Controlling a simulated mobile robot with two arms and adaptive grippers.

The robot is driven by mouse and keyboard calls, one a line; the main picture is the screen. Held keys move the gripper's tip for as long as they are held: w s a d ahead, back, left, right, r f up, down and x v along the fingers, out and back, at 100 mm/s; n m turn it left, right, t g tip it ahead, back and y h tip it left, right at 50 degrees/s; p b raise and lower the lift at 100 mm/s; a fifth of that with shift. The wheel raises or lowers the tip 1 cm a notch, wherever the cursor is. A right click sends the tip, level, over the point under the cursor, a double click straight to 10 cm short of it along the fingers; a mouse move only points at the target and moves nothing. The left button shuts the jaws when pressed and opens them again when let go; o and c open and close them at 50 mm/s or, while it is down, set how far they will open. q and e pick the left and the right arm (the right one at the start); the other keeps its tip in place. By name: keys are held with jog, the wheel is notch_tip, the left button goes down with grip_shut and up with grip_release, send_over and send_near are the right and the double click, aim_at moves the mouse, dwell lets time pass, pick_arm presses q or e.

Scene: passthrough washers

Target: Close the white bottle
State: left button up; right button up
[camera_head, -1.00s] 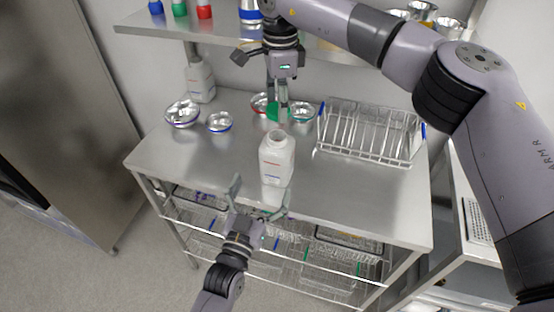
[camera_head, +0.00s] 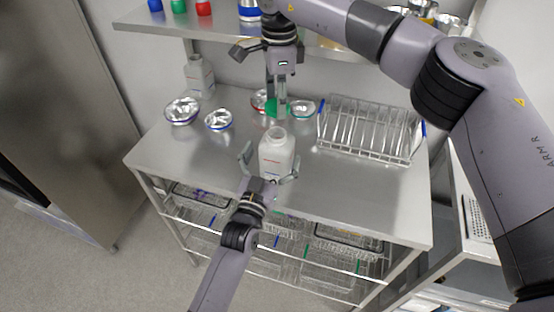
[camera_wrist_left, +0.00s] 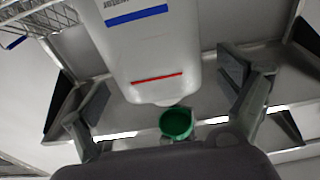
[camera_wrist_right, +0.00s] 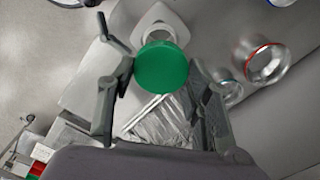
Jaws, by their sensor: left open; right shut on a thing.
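The white bottle (camera_head: 276,155) stands upright on the steel table, its mouth open. It also shows in the left wrist view (camera_wrist_left: 150,50) and, with its open neck, in the right wrist view (camera_wrist_right: 160,22). My left gripper (camera_head: 270,161) is open, low at the bottle, with one finger on either side; contact is not clear. My right gripper (camera_head: 276,108) points down behind the bottle, shut on a green cap (camera_wrist_right: 162,68). The cap's hollow underside shows in the left wrist view (camera_wrist_left: 176,122). The cap is apart from the bottle.
Metal bowls (camera_head: 182,110) and (camera_head: 218,120) stand left on the table (camera_head: 190,150). Another bowl (camera_head: 303,108) is near my right gripper. A wire rack (camera_head: 370,130) stands right. A second white bottle (camera_head: 200,76) is at the back left. A shelf (camera_head: 180,27) hangs above.

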pick_arm(q)
jog(key=shift+x, duration=1.8)
jog(key=shift+c, duration=0.2)
jog(key=c, duration=1.7)
jog(key=shift+c, duration=0.2)
pick_arm(e)
send_over(278, 132)
jog(key=shift+s+f, duration=0.1)
jog(key=shift+f, duration=2.35)
